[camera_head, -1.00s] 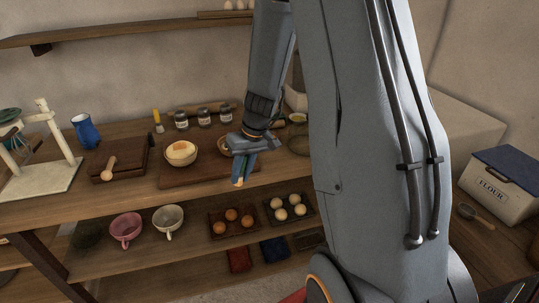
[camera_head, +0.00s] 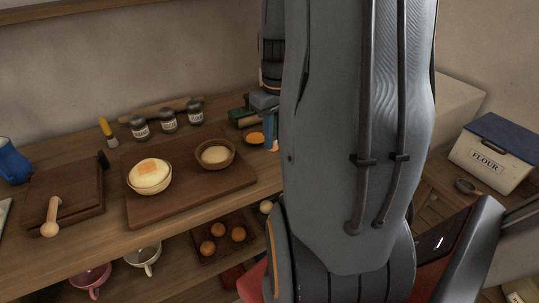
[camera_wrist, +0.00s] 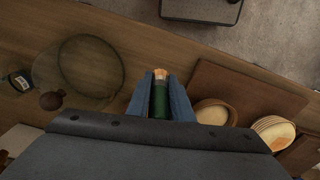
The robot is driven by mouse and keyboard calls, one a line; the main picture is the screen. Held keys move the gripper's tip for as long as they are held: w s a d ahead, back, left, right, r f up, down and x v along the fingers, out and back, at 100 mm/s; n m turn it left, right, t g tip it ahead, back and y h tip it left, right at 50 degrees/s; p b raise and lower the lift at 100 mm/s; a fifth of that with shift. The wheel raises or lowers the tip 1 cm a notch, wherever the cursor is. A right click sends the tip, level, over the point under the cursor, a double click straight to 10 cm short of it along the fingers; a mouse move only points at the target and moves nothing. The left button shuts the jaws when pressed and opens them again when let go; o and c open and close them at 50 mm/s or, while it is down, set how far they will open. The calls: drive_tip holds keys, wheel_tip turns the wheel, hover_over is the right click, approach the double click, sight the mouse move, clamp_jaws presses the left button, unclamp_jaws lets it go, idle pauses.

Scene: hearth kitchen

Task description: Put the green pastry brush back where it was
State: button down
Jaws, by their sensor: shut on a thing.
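My gripper (camera_wrist: 159,105) is shut on the green pastry brush (camera_wrist: 159,98) in the wrist view. The brush has a dark green handle and a tan-orange end, and sits between the two blue fingers. In the head view my gripper (camera_head: 270,128) is right of the dark cutting board and partly hidden behind my arm. The brush is hard to make out there. In the wrist view the brush is over the wooden counter (camera_wrist: 135,35), between a round clear dish at left and the board with bowls at right.
The cutting board (camera_head: 135,210) holds a butter-topped bowl (camera_head: 150,178) and a smaller bowl (camera_head: 215,156). The clear dish (camera_wrist: 90,68) is left in the wrist view.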

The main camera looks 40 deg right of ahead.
sight(275, 122)
drive_tip(key=shift+f, duration=3.15)
drive_tip(key=shift+f, duration=0.1)
drive_tip(key=c, duration=1.6)
unclamp_jaws()
drive_tip(key=shift+o, duration=0.2)
drive_tip(key=r, duration=1.2)
drive_tip(key=shift+s+a+r+b, duration=0.1)
drive_tip(key=shift+s+a+b, duration=0.05)
drive_tip(key=shift+s+b, duration=0.15)
drive_tip(key=a+f, duration=0.3)
drive_tip(key=a, duration=0.9)
drive_tip(key=s+a+f, duration=0.1)
drive_tip(key=a+f, duration=0.3)
drive_tip(key=a, duration=0.8)
drive_tip(key=shift+s+f+n, duration=0.25)
drive_tip(key=shift+n, duration=0.15)
